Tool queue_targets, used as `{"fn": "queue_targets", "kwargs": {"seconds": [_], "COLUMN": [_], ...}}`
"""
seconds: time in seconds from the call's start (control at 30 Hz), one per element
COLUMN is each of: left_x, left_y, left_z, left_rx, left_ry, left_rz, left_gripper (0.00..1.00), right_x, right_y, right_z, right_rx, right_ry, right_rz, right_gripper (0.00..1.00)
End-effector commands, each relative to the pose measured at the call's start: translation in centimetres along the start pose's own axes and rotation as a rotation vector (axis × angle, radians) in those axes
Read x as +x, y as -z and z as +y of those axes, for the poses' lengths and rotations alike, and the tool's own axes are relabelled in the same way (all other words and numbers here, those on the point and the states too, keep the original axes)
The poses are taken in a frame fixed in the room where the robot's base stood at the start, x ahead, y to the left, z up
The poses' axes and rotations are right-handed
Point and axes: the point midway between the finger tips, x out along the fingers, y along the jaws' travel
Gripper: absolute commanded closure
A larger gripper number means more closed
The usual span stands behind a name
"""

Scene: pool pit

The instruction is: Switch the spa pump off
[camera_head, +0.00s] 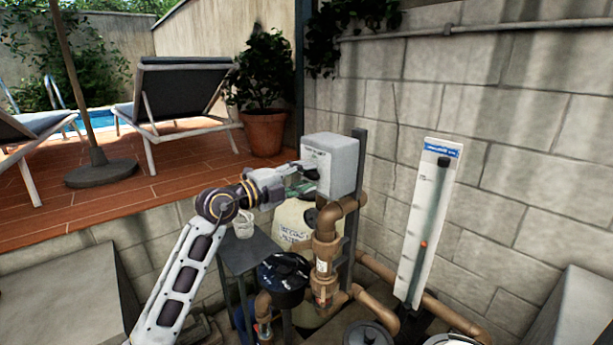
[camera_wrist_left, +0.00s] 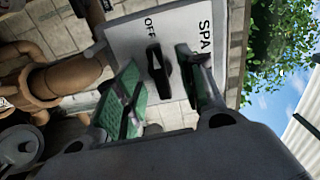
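The spa pump switch is a black knob (camera_wrist_left: 158,72) on the face of a light grey box marked "SPA" and "OFF". The box (camera_head: 338,163) stands on a post at the centre of the head view; its face also shows in the left wrist view (camera_wrist_left: 124,36). The knob's long axis runs roughly up and down in the wrist picture, one end near "OFF"; I cannot tell which end is the pointer. My left gripper (camera_head: 303,180) is at the box face. It is open, its green-padded fingers (camera_wrist_left: 163,92) either side of the knob. My right gripper is out of view.
Brown pipes (camera_head: 326,240) and a black-lidded pump pot (camera_head: 284,275) lie below the box. A small grey table (camera_head: 250,252) holds a white mug (camera_head: 243,225). A white gauge board (camera_head: 425,215) stands to the right, before the block wall (camera_head: 500,110).

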Motion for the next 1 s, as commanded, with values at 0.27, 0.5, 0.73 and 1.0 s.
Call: {"fn": "queue_targets", "kwargs": {"seconds": [0.27, 0.5, 0.73, 1.0], "left_x": [-1.2, -3.2, -5.2, -6.9], "left_y": [0.0, -0.1, 0.0, 0.0], "left_z": [0.1, 0.0, 0.1, 0.0], "left_rx": [0.000, 0.001, 0.001, 0.001], "left_ry": [0.000, 0.000, -0.001, 0.000], "left_rz": [0.000, -0.002, -0.001, 0.000], "left_gripper": [0.61, 0.61, 0.61, 0.61], "right_x": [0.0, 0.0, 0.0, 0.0], "right_y": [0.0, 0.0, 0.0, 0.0], "right_z": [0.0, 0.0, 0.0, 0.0], "right_rx": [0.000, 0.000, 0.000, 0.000], "right_ry": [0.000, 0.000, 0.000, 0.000], "right_rz": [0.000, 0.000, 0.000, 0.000], "right_gripper": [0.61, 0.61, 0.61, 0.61]}}
